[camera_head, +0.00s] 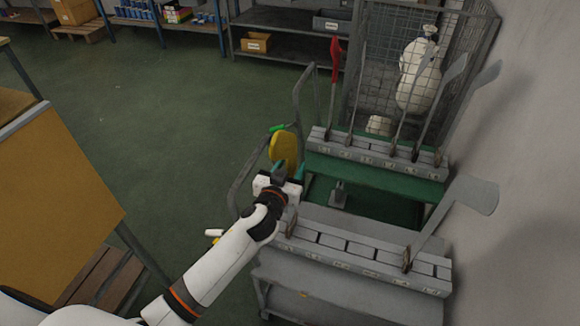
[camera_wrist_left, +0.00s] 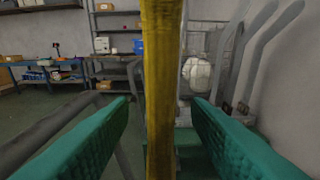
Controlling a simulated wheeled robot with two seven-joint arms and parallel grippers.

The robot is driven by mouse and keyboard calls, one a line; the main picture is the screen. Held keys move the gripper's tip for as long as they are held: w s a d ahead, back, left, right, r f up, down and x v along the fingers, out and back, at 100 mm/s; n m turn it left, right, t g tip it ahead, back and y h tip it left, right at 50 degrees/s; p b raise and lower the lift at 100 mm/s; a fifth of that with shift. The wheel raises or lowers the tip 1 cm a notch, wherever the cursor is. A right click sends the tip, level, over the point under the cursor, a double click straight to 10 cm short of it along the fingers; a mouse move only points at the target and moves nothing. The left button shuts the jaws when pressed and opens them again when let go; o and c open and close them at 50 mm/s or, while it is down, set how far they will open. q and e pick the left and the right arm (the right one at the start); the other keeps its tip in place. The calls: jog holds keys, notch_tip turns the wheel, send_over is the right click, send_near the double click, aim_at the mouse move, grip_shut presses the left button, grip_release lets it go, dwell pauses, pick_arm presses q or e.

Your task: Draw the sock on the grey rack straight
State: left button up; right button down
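The yellow sock (camera_head: 284,147) stands upright at the left end of the grey rack (camera_head: 345,245), seemingly on a board whose lower part my arm hides. My left gripper (camera_head: 284,172) is at its lower part. In the left wrist view the yellow sock (camera_wrist_left: 160,80) is an upright strip between the two green finger pads (camera_wrist_left: 162,105). Gaps show on both sides, so the fingers are open around it and apart from it. A bare grey board (camera_head: 468,200) leans at the right end of the grey rack. My right gripper is not in view.
Behind stands a green rack (camera_head: 375,176) with several upright boards, one carrying a red sock (camera_head: 335,60). A wire cage (camera_head: 375,85) holds a white bundle (camera_head: 418,75). A wall bounds the right.

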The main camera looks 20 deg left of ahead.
pick_arm(q)
jog(key=shift+r, duration=0.15)
dwell(0.3)
jog(key=s, duration=0.9)
jog(key=shift+a, duration=0.1)
jog(key=s+a+f+m+g, duration=0.1)
jog(key=s+f+g, duration=0.25)
jog(key=f, duration=0.75)
jog(key=s+a+f+g, duration=0.15)
jog(key=s+f, duration=0.35)
jog(key=f, duration=0.6)
jog(key=s+a+f+m+g, duration=0.1)
jog(key=s+f+g, duration=0.3)
jog(key=f, duration=0.7)
jog(key=s+a+f+g, duration=0.1)
jog(key=s+f, duration=0.4)
jog(key=s, duration=0.5)
jog(key=s+f+g, duration=0.3)
jog(key=s+f, duration=0.2)
jog(key=s, duration=0.4)
jog(key=s+a+f+g, duration=0.1)
jog(key=s+f+g, duration=0.1)
jog(key=s+f, duration=0.4)
jog(key=s, duration=0.4)
jog(key=shift+s+a+g+y, duration=0.3)
jog(key=shift+s, duration=0.05)
